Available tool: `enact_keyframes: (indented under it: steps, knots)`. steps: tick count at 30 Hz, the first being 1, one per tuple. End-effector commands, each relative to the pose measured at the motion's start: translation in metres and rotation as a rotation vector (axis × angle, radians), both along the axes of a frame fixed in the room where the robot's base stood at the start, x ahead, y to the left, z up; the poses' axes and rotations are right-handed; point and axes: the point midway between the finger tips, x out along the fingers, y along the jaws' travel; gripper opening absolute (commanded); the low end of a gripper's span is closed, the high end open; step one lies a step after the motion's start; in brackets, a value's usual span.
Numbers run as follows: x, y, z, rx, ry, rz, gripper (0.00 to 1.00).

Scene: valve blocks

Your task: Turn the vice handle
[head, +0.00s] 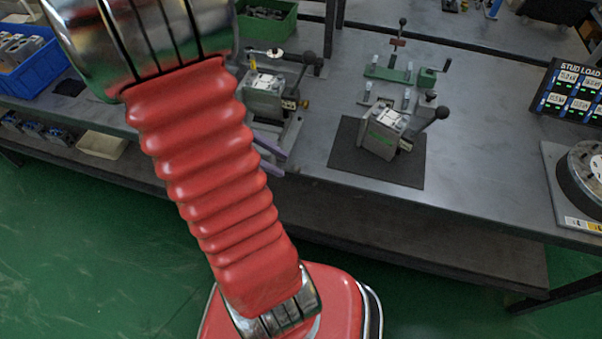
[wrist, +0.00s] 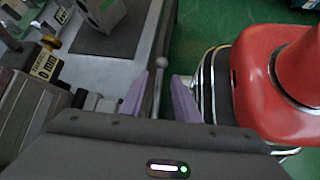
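The vice (head: 285,135) stands at the front edge of the bench, left of centre in the head view, partly behind my arm. It bears a grey valve block (head: 262,98). In the wrist view the vice body (wrist: 95,102) is at left. The vice handle (wrist: 161,63), a thin metal bar with a ball end, shows between the purple fingers of my gripper (wrist: 160,84). The fingers are apart, one on each side of the bar. I cannot tell whether either touches it. In the head view my gripper (head: 274,157) is mostly hidden by my red arm.
A second valve block (head: 383,132) with a black-knobbed lever sits on a dark mat (head: 345,150) to the right. A green fixture (head: 400,74) stands behind it. A blue bin (head: 30,70) and green bin (head: 270,22) lie left and back.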

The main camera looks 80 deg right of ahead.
Motion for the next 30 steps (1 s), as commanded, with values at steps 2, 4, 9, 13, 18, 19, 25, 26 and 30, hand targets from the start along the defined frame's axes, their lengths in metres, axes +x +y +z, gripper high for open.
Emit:
enact_keyframes:
  steps: [2, 4, 9, 13, 18, 19, 25, 26, 30]
  knots:
    - [-0.01, -0.001, -0.009, 0.003, 0.001, -0.003, 0.29]
    - [-0.018, -0.002, -0.017, 0.003, 0.001, -0.003, 0.29]
    - [-0.036, -0.005, -0.035, 0.003, 0.002, -0.002, 0.29]
    - [-0.049, -0.007, -0.048, 0.002, 0.002, -0.002, 0.29]
    - [-0.06, -0.009, -0.059, 0.001, 0.001, -0.002, 0.29]
    - [-0.061, -0.01, -0.06, 0.001, 0.0, -0.002, 0.29]
    - [-0.062, -0.01, -0.061, 0.0, -0.002, 0.0, 0.29]
    - [-0.062, -0.01, -0.061, 0.0, -0.002, 0.0, 0.29]
    - [-0.062, -0.01, -0.061, 0.0, -0.001, 0.0, 0.26]
